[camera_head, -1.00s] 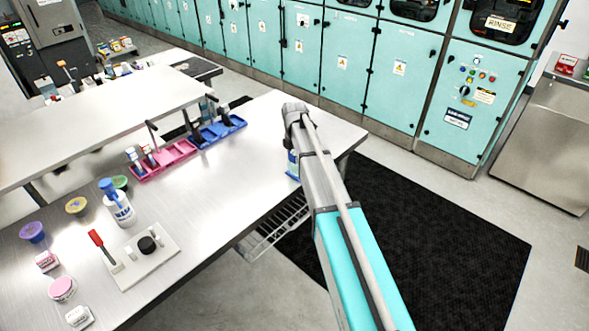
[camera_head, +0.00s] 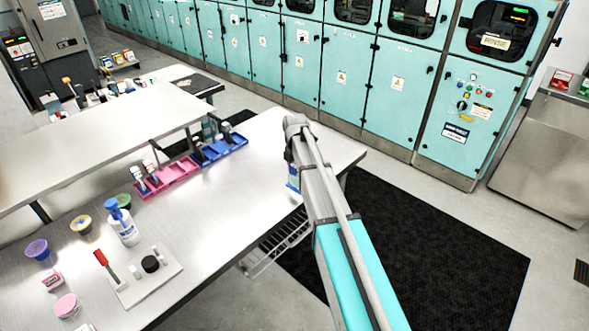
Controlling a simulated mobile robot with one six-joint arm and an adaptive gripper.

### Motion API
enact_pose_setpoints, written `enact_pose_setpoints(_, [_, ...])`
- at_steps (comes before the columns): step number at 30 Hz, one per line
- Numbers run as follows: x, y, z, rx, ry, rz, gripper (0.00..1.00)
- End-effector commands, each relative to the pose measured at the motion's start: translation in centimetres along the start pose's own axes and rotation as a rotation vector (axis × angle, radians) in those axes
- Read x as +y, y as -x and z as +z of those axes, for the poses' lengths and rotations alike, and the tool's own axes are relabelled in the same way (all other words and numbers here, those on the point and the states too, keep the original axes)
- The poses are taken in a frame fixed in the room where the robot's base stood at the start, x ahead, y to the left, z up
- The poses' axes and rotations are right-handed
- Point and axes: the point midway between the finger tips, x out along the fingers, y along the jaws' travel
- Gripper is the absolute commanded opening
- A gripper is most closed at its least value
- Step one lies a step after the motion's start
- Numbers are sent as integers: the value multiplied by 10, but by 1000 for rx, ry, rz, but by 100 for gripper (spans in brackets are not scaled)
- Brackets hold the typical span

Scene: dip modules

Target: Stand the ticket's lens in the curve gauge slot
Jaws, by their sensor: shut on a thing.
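My arm reaches over the right end of the near steel table (camera_head: 235,185), and its end hides my gripper, so I cannot see the jaws or what is in them. A small blue and white patch (camera_head: 292,180) shows beside the arm's end; I cannot tell what it belongs to. A pale plate (camera_head: 148,284) on the near table carries a black round piece (camera_head: 150,264), small white posts and a red-handled tool (camera_head: 101,257). I cannot tell whether this is the curve gauge. No lens or ticket can be made out.
A pink tray (camera_head: 178,172) and a blue tray (camera_head: 222,150) hold upright items at the table's back. A white bottle with a blue top (camera_head: 122,225) and several small tubs stand at left. A wire rack (camera_head: 283,240) is below the table edge. Bare tabletop lies between.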

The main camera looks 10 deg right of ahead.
Motion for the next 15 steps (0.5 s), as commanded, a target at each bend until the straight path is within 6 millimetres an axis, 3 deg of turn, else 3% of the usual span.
enact_pose_setpoints(1, [-7, 12, -5, 0, 0, 0, 0])
enact_pose_setpoints(13, [-39, 58, -28, 0, 0, 0, 0])
enact_pose_setpoints(15, [-55, 63, -40, 0, 0, 0, 0])
